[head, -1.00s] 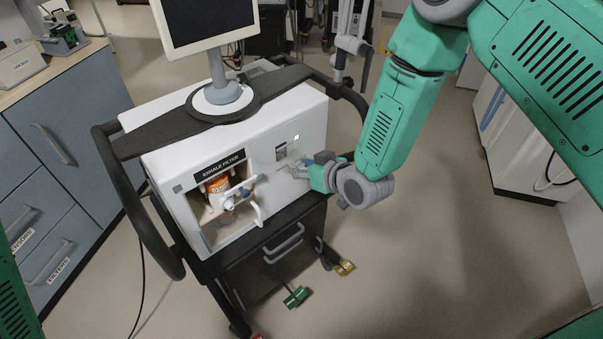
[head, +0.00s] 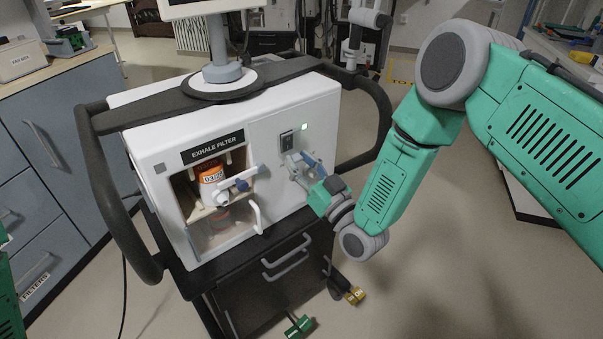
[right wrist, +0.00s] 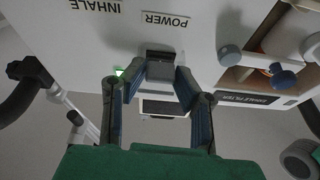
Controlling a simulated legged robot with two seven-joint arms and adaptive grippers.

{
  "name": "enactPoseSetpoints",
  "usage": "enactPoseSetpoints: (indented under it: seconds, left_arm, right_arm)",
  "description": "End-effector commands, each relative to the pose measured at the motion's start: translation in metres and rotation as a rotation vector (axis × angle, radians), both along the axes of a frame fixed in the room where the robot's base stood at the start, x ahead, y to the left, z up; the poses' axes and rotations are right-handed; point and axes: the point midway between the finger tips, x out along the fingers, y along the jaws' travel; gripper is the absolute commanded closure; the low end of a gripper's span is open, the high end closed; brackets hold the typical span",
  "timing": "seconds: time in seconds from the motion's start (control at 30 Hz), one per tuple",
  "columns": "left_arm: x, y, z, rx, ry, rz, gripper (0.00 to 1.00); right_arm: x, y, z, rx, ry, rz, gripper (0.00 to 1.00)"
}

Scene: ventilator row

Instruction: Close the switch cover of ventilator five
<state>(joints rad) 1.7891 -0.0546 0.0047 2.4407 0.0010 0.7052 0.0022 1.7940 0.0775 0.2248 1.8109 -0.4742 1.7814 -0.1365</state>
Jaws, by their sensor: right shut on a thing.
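The ventilator (head: 150,160) is a white box on a dark cart, with a black EXHALE FILTER label. Its power switch (head: 289,140) is a dark panel on the right of the front, beside a lit green lamp (head: 304,126). My right gripper (head: 302,162) is at the front, just below the switch. In the right wrist view, its fingers (right wrist: 160,80) are shut on a small grey flap, the switch cover (right wrist: 160,73), under the dark switch opening and the POWER label (right wrist: 165,20). The cover stands out from the panel; its exact angle is unclear. My left gripper is out of view.
Left of the switch is an open bay with an orange filter canister (head: 211,174), a blue-handled valve (head: 240,183) and a white handle (head: 257,216). Black rails (head: 105,200) flank the box. Blue-grey cabinets (head: 60,140) stand at left. Floor at right is clear.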

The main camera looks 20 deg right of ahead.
Motion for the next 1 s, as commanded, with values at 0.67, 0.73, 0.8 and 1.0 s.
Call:
enactPoseSetpoints:
  seconds: [0.67,0.73,0.8,1.0]
  left_arm:
    - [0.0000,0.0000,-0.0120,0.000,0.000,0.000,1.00]
    - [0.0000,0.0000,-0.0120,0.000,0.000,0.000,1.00]
    - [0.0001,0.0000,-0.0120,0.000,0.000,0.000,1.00]
    - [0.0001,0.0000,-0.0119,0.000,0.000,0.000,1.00]
  right_arm:
    - [0.0039,0.0018,-0.0052,0.019,-0.044,0.000,1.00]
    - [0.0040,0.0018,-0.0047,0.019,-0.045,0.000,0.55]
    - [0.0038,0.0018,-0.0041,0.020,-0.047,0.000,0.55]
    - [0.0029,0.0017,-0.0022,0.021,-0.051,0.000,0.55]
